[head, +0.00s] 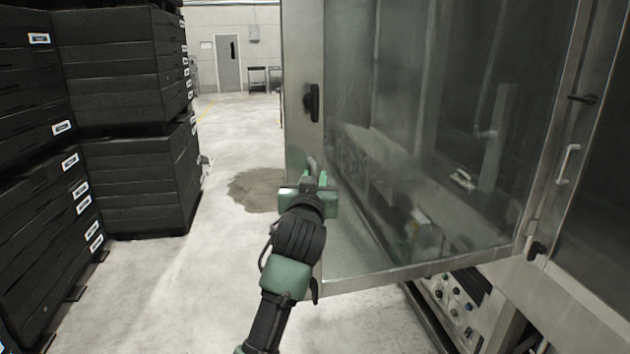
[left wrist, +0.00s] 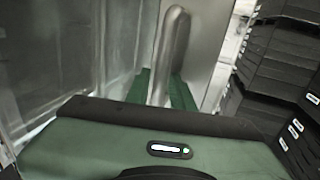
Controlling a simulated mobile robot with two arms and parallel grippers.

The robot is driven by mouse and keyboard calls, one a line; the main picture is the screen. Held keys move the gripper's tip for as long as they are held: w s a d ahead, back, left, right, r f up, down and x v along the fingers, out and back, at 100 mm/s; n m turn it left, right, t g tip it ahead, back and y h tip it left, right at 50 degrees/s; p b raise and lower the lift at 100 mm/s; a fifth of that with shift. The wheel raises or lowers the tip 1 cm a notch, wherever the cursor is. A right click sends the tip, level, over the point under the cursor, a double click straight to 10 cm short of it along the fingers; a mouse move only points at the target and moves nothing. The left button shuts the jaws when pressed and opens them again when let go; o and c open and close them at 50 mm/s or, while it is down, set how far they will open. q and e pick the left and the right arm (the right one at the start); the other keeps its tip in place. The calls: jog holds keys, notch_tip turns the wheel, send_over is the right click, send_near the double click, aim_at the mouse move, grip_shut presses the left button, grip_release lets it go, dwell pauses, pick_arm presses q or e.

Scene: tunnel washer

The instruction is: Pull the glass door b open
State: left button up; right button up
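The glass door (head: 440,130) is a large pane in a steel frame and fills the middle right of the head view. It stands swung out from the machine, its hinge side at the right. A steel bar handle (head: 312,164) is on its free left edge. My left gripper (head: 309,184) is at this handle. In the left wrist view the handle (left wrist: 170,55) runs down between the two green fingers (left wrist: 162,90), which close on it from both sides. Their contact faces are partly hidden by the gripper body. My right gripper is not in view.
Stacks of black crates (head: 125,100) stand at the left. Clear concrete floor (head: 190,270) with a damp patch (head: 257,189) lies between them and the door. A control panel (head: 450,305) shows below the door. Another glass panel with a handle (head: 568,163) is at the right.

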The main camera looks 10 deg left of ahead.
pick_arm(q)
jog(key=s+d+b, duration=0.1)
jog(key=s+b, duration=0.1)
jog(key=s, duration=0.5)
jog(key=shift+s+b, duration=0.4)
jog(key=shift+d, duration=0.1)
